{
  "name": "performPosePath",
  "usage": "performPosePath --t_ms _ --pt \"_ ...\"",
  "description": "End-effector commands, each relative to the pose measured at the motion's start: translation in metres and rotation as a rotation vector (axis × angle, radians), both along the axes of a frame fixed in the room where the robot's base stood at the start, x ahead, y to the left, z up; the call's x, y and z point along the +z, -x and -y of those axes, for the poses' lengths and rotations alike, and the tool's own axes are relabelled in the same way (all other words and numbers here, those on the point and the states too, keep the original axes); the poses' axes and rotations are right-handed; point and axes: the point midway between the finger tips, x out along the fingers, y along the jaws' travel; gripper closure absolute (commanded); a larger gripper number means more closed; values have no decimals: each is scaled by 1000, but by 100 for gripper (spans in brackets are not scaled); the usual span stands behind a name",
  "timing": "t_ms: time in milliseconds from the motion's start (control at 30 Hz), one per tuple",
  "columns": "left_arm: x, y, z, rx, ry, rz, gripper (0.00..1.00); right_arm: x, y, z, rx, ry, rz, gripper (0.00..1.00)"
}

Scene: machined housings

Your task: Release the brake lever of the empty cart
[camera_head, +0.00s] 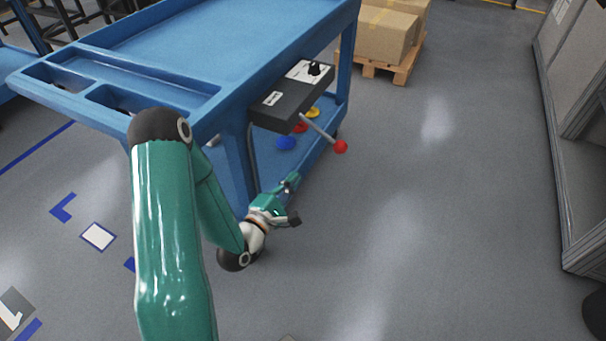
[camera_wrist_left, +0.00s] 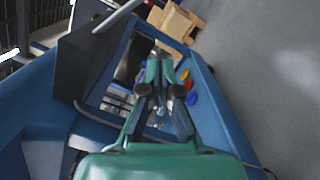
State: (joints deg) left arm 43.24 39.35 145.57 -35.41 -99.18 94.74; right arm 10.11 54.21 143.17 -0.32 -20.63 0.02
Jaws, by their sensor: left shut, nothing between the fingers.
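The blue cart (camera_head: 200,60) stands at upper left with a bare top deck. A dark box (camera_head: 290,98) on its end carries the brake lever (camera_head: 320,130), a grey rod ending in a red ball (camera_head: 340,146) that sticks out to the right. My left gripper (camera_head: 291,184) is below and left of the ball, beside the cart's lower shelf, apart from the lever. In the left wrist view its fingers (camera_wrist_left: 160,76) are together and empty. The pale rod at the top there (camera_wrist_left: 118,16) looks like the lever; its ball is not visible. My right gripper is out of view.
Blue, red and yellow pieces (camera_head: 286,143) are on the lower shelf beneath the box. Cardboard boxes (camera_head: 385,32) stand on a wooden pallet (camera_head: 408,66) behind. A grey cabinet (camera_head: 578,130) is at right. The floor (camera_head: 450,200) between is clear.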

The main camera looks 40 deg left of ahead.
Motion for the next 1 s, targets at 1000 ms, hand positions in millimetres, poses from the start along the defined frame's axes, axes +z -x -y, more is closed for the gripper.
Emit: performPosePath --t_ms 1000 --pt "22 -107 18 0 2 1 100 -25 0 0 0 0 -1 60"
